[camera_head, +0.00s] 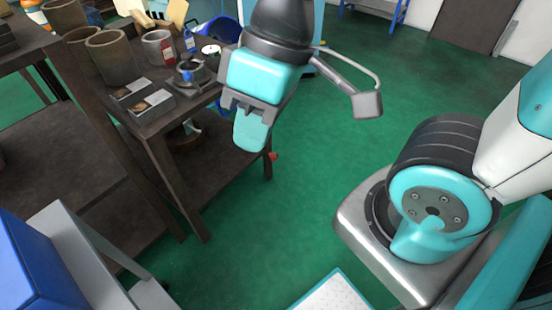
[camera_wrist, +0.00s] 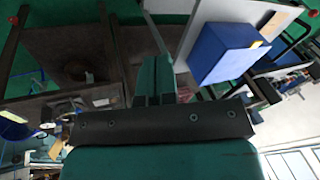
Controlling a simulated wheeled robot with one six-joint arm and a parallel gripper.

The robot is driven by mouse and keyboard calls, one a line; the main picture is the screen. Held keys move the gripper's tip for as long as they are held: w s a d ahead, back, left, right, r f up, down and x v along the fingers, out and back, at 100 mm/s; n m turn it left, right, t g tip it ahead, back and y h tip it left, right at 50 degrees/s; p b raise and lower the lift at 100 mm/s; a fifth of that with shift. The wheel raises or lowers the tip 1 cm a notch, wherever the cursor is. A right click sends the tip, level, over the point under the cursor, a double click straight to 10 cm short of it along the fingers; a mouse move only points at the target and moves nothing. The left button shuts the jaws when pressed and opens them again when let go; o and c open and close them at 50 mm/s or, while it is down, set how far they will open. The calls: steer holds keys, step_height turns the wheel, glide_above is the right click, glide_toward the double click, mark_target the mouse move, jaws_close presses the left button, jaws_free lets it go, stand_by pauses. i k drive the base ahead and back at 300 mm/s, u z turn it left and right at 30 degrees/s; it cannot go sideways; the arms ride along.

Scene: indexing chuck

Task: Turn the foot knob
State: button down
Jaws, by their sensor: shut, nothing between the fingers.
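A small red knob (camera_head: 273,156) shows low on the near right leg of the dark work table; I take it for the foot knob. In the wrist view a small red spot (camera_wrist: 13,19) sits at the upper left, and I cannot tell if it is the same knob. My gripper (camera_head: 249,138) points down in front of the table's right end, up and left of the knob in the head view and apart from it. Its fingers (camera_wrist: 155,80) are together and empty in the wrist view.
The dark work table (camera_head: 222,155) carries cups (camera_head: 112,57), small boxes (camera_head: 150,106) and a round metal device (camera_head: 190,74). A blue box (camera_head: 35,270) is at the lower left; it seems to show in the wrist view (camera_wrist: 222,50). Green floor (camera_head: 320,150) is open right of the table.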

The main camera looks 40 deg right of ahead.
mark_target(274, 156)
steer(key=z, duration=2.65)
steer(key=i, duration=1.1)
steer(key=u, duration=2.55)
